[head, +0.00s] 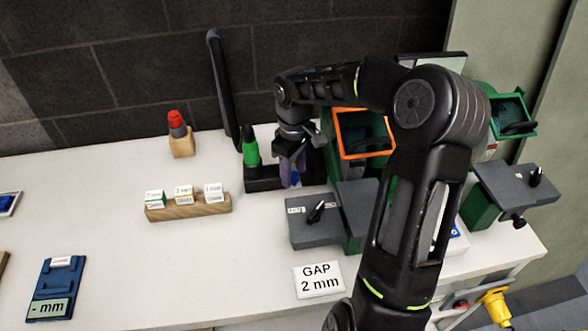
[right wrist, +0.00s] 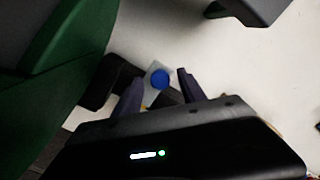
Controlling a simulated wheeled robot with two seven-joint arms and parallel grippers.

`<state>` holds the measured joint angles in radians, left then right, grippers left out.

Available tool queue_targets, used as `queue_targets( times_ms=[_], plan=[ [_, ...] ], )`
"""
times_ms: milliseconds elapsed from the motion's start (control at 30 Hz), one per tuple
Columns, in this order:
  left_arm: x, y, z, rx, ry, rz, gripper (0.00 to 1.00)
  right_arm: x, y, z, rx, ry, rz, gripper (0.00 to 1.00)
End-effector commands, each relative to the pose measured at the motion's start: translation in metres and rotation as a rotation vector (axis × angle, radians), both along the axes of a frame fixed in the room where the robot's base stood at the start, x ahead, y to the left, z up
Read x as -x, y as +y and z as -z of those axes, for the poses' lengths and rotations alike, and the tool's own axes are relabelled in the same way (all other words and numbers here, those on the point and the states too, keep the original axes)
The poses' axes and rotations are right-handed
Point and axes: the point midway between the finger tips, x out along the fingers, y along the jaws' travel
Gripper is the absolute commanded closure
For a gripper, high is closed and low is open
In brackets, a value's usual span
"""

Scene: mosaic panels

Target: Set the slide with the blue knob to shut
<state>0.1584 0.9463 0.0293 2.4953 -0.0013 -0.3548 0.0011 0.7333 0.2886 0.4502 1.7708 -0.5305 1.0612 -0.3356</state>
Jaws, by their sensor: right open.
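The blue knob (right wrist: 160,78) shows in the right wrist view as a round blue disc on a pale piece, with dark parts around it. My right gripper (right wrist: 160,88) is open, with one finger to each side of the knob in that view. I cannot tell whether either finger touches it. In the head view my right gripper (head: 290,178) points down over a dark block (head: 262,184) at the back of the table. The knob is not seen clearly there, and whether the slide is open or shut cannot be told. My left gripper is not in view.
A grey plate with a black handle (head: 314,224) is in front.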

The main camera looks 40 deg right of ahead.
Motion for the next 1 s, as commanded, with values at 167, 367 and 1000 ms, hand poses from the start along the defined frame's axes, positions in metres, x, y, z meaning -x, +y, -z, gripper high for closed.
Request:
queue_targets(
  times_ms=[167,367,1000],
  plan=[
    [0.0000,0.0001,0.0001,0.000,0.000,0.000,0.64,0.0000,0.0001,-0.0001,0.000,0.000,0.000,0.52],
    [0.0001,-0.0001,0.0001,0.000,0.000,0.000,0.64,0.0000,0.0001,-0.0003,0.000,0.000,0.000,0.68],
    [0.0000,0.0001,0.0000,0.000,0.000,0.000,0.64,0.0000,0.0000,-0.0005,0.000,0.000,0.000,1.00]
  ],
)
